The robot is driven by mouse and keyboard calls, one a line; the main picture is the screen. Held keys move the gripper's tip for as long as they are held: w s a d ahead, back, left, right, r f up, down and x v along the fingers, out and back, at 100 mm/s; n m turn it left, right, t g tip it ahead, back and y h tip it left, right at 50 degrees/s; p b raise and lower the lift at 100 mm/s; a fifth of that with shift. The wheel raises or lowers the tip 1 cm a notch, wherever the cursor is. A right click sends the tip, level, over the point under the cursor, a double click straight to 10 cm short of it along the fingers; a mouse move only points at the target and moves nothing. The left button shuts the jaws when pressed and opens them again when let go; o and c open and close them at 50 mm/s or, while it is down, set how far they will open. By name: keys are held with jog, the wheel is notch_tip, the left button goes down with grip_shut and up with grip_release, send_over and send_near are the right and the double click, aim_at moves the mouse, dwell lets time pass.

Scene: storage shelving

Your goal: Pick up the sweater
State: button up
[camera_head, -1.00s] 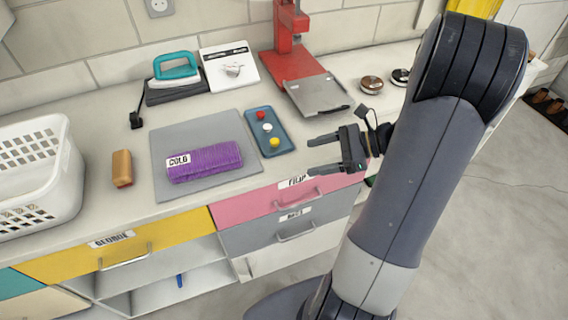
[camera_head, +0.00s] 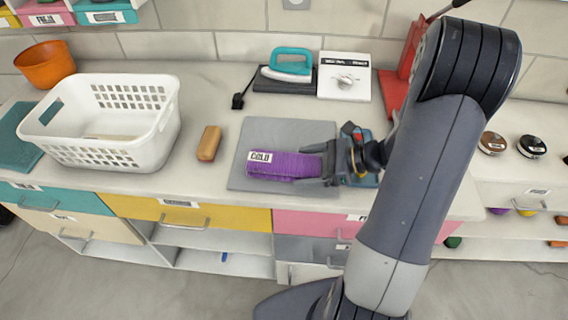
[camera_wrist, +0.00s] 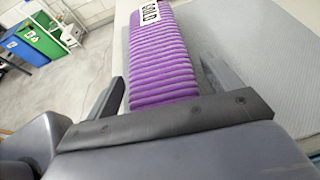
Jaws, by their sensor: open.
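The sweater is a folded purple ribbed bundle (camera_head: 285,166) with a white "COLD" label. It lies on a grey mat (camera_head: 240,180) on the counter. My gripper (camera_head: 325,167) is at the right end of the sweater. In the wrist view the sweater (camera_wrist: 160,60) lies between the two open fingers of my gripper (camera_wrist: 165,85), one on each side of its near end. The jaws are open, and I cannot tell whether either finger touches the sweater.
A white laundry basket (camera_head: 150,143) and a tan brush-like block (camera_head: 209,143) stand left of the mat. A teal iron (camera_head: 291,65) and a white box with a dial (camera_head: 343,75) stand behind. A blue tray (camera_head: 366,180) is partly hidden by my gripper.

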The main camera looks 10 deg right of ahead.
jog(key=shift+x, duration=0.9)
jog(key=c, duration=1.2)
